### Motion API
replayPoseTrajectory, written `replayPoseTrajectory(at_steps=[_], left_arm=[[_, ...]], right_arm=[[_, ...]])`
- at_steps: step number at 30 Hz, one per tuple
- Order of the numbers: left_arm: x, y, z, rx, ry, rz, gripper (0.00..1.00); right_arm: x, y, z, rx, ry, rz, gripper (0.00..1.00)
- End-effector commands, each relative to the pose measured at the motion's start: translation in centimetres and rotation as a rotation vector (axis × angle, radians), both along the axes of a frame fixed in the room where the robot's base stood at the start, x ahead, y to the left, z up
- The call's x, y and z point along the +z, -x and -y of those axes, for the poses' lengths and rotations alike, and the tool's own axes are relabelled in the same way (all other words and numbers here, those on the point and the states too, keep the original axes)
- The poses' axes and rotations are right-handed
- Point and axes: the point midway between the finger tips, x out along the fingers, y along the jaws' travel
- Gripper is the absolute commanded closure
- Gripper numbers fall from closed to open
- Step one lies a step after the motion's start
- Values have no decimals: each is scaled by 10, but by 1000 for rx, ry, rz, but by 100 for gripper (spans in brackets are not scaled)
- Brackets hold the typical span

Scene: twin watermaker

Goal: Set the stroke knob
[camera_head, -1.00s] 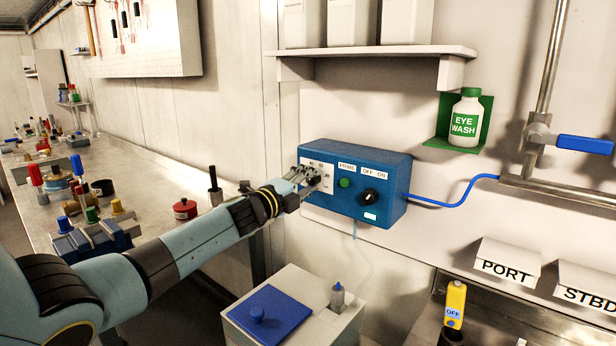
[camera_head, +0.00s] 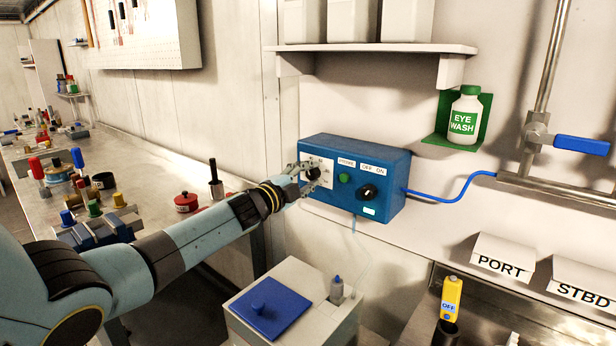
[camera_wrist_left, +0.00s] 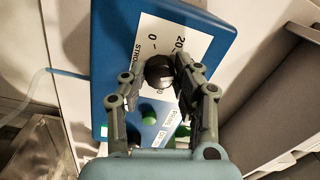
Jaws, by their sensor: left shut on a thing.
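The blue pump box (camera_head: 385,205) is fixed to the wall in the middle of the head view. Its front has a white scale plate, a green PRIME button (camera_head: 344,178) and a black OFF/ON knob (camera_head: 368,192). The black stroke knob (camera_wrist_left: 159,71) sits on the white scale plate (camera_wrist_left: 185,45) in the left wrist view. My left gripper (camera_wrist_left: 158,80) is shut on the stroke knob, one finger on each side. In the head view the left gripper (camera_head: 307,174) partly covers the knob and the scale. The knob's pointer cannot be read. My right gripper is not in view.
Below the box stands a white tank (camera_head: 325,320) with a blue lid (camera_head: 268,306). A shelf (camera_head: 375,48) is above. An eye wash bottle (camera_head: 465,115) and a blue-handled valve (camera_head: 580,145) are to the right. A cluttered bench (camera_head: 140,185) runs along the left.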

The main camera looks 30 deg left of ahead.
Motion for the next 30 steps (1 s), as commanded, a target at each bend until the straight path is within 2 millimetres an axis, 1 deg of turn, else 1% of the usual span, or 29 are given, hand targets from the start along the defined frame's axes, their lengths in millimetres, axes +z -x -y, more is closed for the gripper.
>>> replayPoseTrajectory(at_steps=[4,5,9,17,20,23,25,30], left_arm=[[-2,1,0,1,-1,-3,100],[-2,1,0,1,-1,-3,66],[-1,0,0,0,-1,-2,48],[-1,0,0,1,-1,-1,47],[-1,5,-1,0,-2,-2,47],[-2,17,-1,1,-3,-2,47],[-2,30,-2,-1,-3,-3,47],[-4,75,-3,-3,-1,-5,47]], right_arm=[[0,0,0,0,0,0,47],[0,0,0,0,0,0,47],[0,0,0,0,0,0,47],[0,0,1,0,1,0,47],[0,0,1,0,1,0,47],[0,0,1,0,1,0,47],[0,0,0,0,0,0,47],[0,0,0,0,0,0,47]])
